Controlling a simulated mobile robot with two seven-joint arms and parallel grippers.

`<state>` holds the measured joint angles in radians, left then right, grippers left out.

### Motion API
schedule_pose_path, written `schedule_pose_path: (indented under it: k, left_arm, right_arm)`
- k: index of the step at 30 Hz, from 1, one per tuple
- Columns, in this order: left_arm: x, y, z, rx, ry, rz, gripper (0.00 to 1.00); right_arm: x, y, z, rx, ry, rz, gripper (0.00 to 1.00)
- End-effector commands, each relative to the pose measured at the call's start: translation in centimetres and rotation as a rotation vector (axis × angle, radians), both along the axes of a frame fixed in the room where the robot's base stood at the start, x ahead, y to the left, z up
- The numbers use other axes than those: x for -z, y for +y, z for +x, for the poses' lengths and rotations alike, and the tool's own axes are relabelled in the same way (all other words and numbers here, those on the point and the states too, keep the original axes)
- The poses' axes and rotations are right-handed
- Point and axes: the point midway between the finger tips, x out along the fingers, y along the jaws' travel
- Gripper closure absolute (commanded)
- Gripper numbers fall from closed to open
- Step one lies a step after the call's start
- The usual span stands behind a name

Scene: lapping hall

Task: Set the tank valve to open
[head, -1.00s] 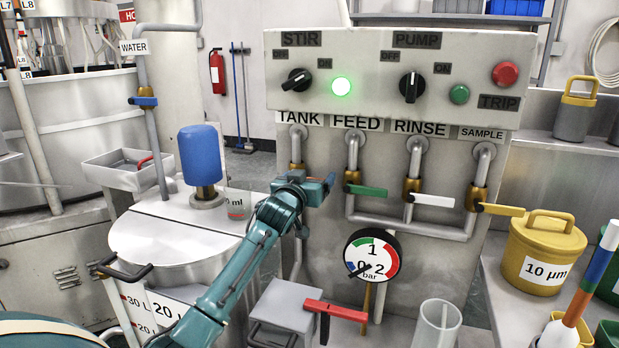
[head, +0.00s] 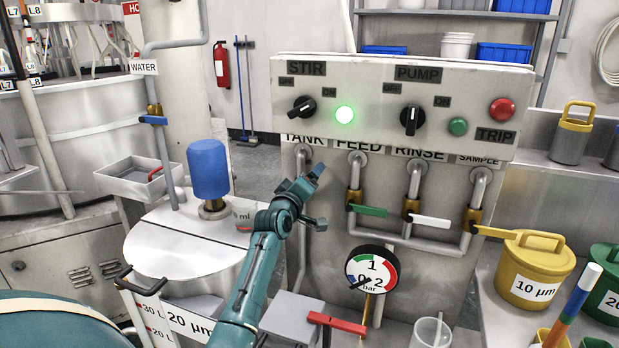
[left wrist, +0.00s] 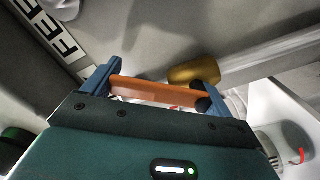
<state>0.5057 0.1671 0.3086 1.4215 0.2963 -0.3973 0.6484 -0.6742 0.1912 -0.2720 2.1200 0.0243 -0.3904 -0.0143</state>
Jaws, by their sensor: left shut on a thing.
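The tank valve sits on the pipe (head: 303,161) under the TANK label (head: 303,139), on the left of the panel. Its handle is hidden behind my left gripper in the head view. In the left wrist view an orange-brown handle (left wrist: 155,92) spans between the two blue fingers, with a brass valve body (left wrist: 195,71) just beyond it. My left gripper (head: 317,197) is shut on this handle; one finger points up, the other lies lower right. The handle's exact angle to the pipe cannot be told. My right gripper is not in view.
Right of it are the green feed handle (head: 367,210), white rinse handle (head: 430,221) and yellow sample handle (head: 502,233). A pressure gauge (head: 372,269) is below. A red handle (head: 338,323) sits lower, near a grey box (head: 291,320). A blue motor (head: 208,168) stands on the tank lid at left.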

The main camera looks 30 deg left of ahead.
Motion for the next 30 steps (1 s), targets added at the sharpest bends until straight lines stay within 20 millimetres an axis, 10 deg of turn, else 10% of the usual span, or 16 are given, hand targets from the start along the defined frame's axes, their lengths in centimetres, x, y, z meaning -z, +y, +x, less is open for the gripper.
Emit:
schedule_pose_path:
  k: [30]
  left_arm:
    - [-0.7, 2.2, -0.5, 0.0, -0.132, -0.554, 0.56]
  right_arm:
    - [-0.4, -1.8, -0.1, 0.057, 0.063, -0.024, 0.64]
